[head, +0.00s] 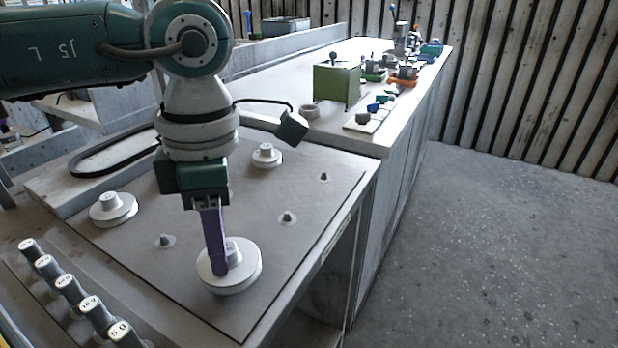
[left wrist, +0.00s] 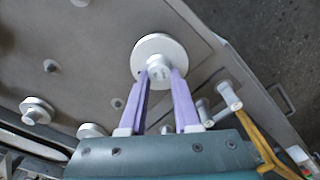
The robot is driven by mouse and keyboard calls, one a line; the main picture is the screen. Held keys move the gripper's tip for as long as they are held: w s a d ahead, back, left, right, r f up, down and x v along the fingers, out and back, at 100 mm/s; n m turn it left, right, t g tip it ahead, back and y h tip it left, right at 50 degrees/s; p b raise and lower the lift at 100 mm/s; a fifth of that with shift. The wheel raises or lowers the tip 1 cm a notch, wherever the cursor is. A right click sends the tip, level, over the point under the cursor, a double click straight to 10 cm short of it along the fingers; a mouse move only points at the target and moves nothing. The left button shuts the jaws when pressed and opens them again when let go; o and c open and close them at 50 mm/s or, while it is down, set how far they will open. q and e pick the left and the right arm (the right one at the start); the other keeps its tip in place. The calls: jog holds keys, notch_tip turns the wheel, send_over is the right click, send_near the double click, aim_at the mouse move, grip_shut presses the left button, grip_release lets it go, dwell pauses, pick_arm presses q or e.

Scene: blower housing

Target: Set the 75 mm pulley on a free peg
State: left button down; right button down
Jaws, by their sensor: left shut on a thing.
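A pale grey pulley (head: 250,275) with a wide flange and a raised hub is at the front right part of the dark board (head: 285,275). My left gripper (head: 222,262) points down with its purple fingers shut on the hub. The left wrist view shows the pulley (left wrist: 158,42) with a finger on each side of its hub. Its underside is hidden, so I cannot tell whether it rests on the board or a peg. Bare pegs stand at the board's right (head: 324,177), middle (head: 287,218) and left front (head: 165,241). My right gripper is out of view.
Other pulleys sit on the board at the left (head: 113,212) and back (head: 266,158). Several labelled grey posts (head: 68,287) line the left front. A black belt loop (head: 115,155) lies behind. A bench with a green box (head: 336,84) stands beyond. The right floor is clear.

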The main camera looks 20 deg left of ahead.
pick_arm(q)
jog(key=shift+f, duration=0.1)
jog(key=shift+f+b, duration=0.4)
jog(key=shift+b, duration=0.15)
jog(key=shift+f, duration=0.15)
dwell(0.4)
jog(key=shift+f+b, duration=0.35)
jog(key=shift+b, duration=0.15)
jog(key=c, duration=0.5)
grip_release()
jog(key=shift+c, duration=0.2)
jog(key=shift+r, duration=0.1)
